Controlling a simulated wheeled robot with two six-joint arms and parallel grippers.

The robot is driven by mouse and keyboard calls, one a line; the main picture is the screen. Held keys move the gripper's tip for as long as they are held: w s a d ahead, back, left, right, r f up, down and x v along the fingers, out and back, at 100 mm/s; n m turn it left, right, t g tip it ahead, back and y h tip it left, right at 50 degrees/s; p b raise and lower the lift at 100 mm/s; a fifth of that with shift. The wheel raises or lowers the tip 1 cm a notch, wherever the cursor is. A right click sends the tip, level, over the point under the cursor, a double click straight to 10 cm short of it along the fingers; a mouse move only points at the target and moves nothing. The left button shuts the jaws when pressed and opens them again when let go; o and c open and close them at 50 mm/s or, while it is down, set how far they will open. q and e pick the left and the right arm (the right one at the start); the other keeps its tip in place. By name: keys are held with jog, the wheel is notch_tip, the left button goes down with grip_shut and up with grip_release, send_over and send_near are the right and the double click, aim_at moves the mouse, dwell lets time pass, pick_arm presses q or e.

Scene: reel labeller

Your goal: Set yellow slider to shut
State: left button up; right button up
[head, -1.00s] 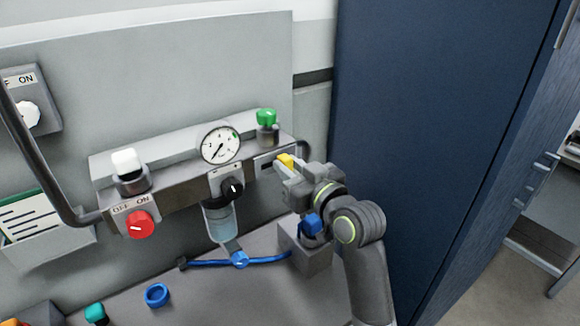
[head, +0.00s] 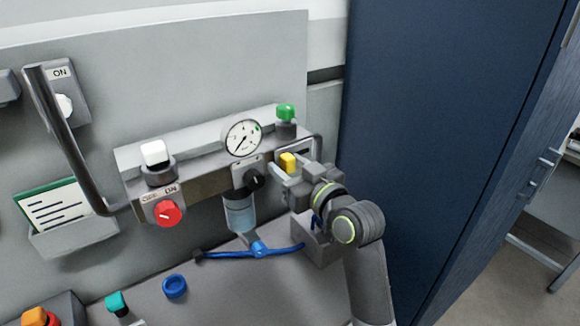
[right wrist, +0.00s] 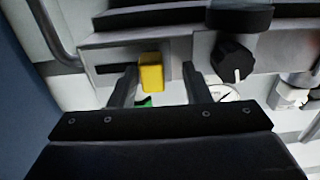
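The yellow slider (head: 288,163) sits on a plate at the right end of the grey panel. It also shows in the right wrist view (right wrist: 151,73), with dark empty slot to its left there. My right gripper (head: 287,171) is at the slider. In the right wrist view its two fingers (right wrist: 159,84) stand apart, one on each side of the slider. The left finger in that picture is close against the slider; a wide gap separates the other finger from it. I cannot read any marking at the slider. My left gripper is not in view.
Left along the panel are a black knob (head: 255,181), a gauge (head: 242,139), a green button (head: 286,113), a red knob (head: 167,213) and a white button (head: 155,154). A blue-handled valve (head: 257,249) lies below. A dark blue cabinet (head: 440,130) stands close at right.

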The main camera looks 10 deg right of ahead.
jog(key=shift+d, duration=0.2)
jog(key=shift+s+d, duration=0.25)
jog(key=shift+s, duration=0.3)
jog(key=p+v, duration=0.5)
jog(key=v, duration=1.1)
jog(key=shift+s+f, duration=0.1)
jog(key=shift+f, duration=0.05)
